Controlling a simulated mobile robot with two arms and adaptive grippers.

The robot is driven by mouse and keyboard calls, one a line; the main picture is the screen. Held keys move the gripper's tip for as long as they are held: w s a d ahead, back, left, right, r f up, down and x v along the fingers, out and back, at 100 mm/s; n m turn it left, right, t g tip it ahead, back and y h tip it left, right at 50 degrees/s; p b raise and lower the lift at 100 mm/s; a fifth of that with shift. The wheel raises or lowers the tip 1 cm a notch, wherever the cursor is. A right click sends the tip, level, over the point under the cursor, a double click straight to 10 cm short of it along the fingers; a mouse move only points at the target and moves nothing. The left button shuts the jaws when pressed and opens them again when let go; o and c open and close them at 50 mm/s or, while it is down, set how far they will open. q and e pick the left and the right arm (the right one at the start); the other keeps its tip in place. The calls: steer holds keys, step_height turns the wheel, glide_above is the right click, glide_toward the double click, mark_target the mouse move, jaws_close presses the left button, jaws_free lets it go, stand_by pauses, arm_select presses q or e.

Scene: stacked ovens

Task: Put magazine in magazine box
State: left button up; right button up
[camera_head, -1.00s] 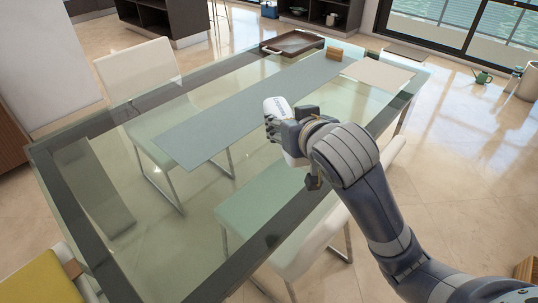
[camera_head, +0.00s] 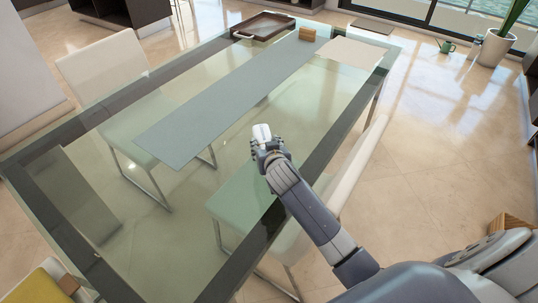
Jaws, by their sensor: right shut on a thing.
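My right gripper (camera_head: 264,147) is above the near right edge of the glass table (camera_head: 150,285), with its arm coming in from the lower right. It is shut on a small white thing (camera_head: 262,132), which shows at its tip. I cannot tell whether this is the magazine, and much of it is hidden by the fingers. A wooden box-like thing (camera_head: 510,223) stands at the right edge of the view, partly hidden by my arm. I cannot tell whether it is the magazine box. My left gripper is not in view.
A grey runner (camera_head: 215,105) lies along the table. A brown tray (camera_head: 263,26), a small wooden block (camera_head: 307,34) and a pale sheet (camera_head: 350,53) are at the far end. White chairs (camera_head: 100,68) stand around it. Open floor lies to the right.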

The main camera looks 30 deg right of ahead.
steer(key=shift+f, duration=0.7)
step_height(320, 180, down, 3)
steer(key=shift+f, duration=0.3)
steer(key=o, duration=0.8)
steer(key=shift+f+b, duration=0.15)
steer(key=shift+b, duration=0.15)
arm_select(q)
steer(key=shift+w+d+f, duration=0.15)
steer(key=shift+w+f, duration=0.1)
arm_select(e)
steer(key=o, duration=0.4)
